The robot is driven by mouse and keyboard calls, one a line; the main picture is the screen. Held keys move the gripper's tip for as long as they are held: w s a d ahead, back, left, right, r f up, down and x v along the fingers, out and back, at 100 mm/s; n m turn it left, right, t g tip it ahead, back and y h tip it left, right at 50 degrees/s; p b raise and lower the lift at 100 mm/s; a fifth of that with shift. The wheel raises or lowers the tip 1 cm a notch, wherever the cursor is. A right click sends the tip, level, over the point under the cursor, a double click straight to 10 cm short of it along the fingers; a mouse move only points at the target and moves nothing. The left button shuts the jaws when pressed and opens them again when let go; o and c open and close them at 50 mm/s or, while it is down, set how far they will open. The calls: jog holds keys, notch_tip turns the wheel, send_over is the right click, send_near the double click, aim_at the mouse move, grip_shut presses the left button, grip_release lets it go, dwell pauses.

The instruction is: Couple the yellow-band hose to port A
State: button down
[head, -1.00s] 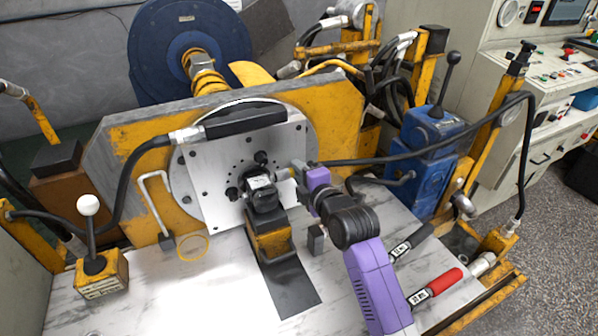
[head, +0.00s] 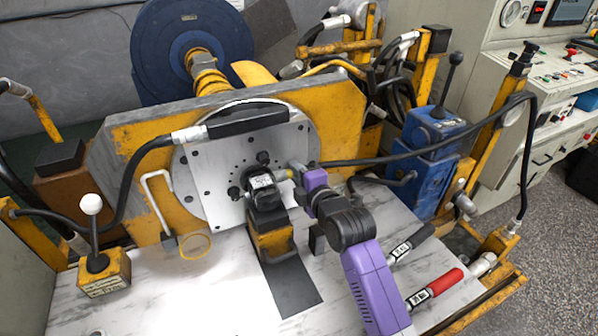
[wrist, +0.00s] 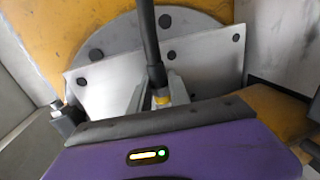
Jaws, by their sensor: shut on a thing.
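The black motor (head: 263,188) sits on a yellow bracket (head: 270,240) in front of the light mounting plate (head: 215,170). My gripper (head: 298,174), with a purple body, is at the motor's right side. It is shut on the end of a black hose (head: 430,148), which runs off to the right. In the wrist view the hose (wrist: 148,40) runs up from between the fingers (wrist: 160,98), with a yellow band (wrist: 161,100) at its fitting. The hose end is close to the motor's side. I cannot tell whether it touches port A, which is hidden or too small to identify.
Another black hose (head: 140,165) with a silver fitting lies at the plate's upper left. A white-knobbed lever (head: 91,206) stands at the left.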

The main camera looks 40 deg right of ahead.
jog(key=shift+a, duration=0.1)
jog(key=c, duration=1.1)
grip_release()
jog(key=shift+c, duration=0.2)
jog(key=shift+r, duration=0.1)
jog(key=shift+c, duration=0.8)
jog(key=shift+o, duration=0.7)
jog(key=shift+r, duration=0.1)
